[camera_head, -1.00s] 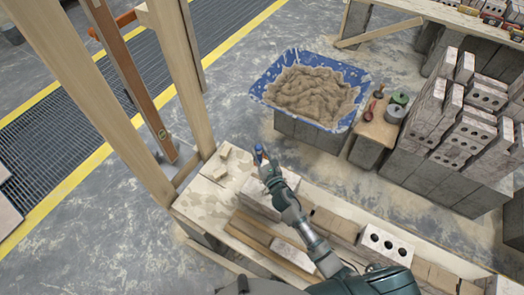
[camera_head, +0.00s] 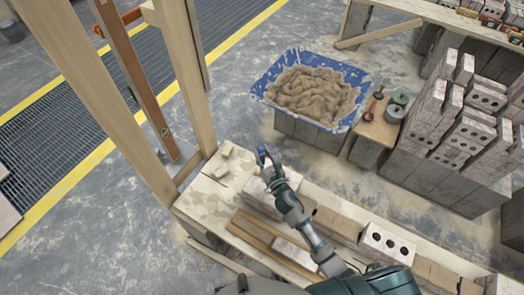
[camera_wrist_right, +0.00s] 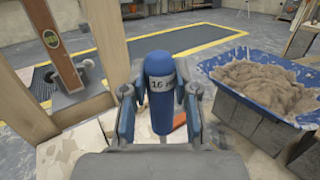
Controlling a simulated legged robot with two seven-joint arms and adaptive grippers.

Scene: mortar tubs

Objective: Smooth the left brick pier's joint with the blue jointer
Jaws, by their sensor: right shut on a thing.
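My right gripper (camera_head: 266,166) is shut on the blue jointer (camera_head: 262,152), over the near bench by the wooden posts. In the right wrist view the jointer's blue handle (camera_wrist_right: 159,95), marked 16, stands upright between the two fingers (camera_wrist_right: 160,110). The jointer's working end is hidden. Bricks lie in a row along the bench; a pale brick (camera_head: 262,201) is just below the gripper. Which of them is the left pier, and its joint, I cannot tell. My left gripper is not in view.
A blue tub (camera_head: 264,88) of mortar (camera_head: 312,95) stands beyond the bench. Right of it is a small wooden board (camera_head: 375,128) with tins. Stacked bricks (camera_head: 470,115) fill the right side. Wooden posts (camera_head: 190,75) rise at left. Small offcuts (camera_head: 222,160) lie on the bench's left end.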

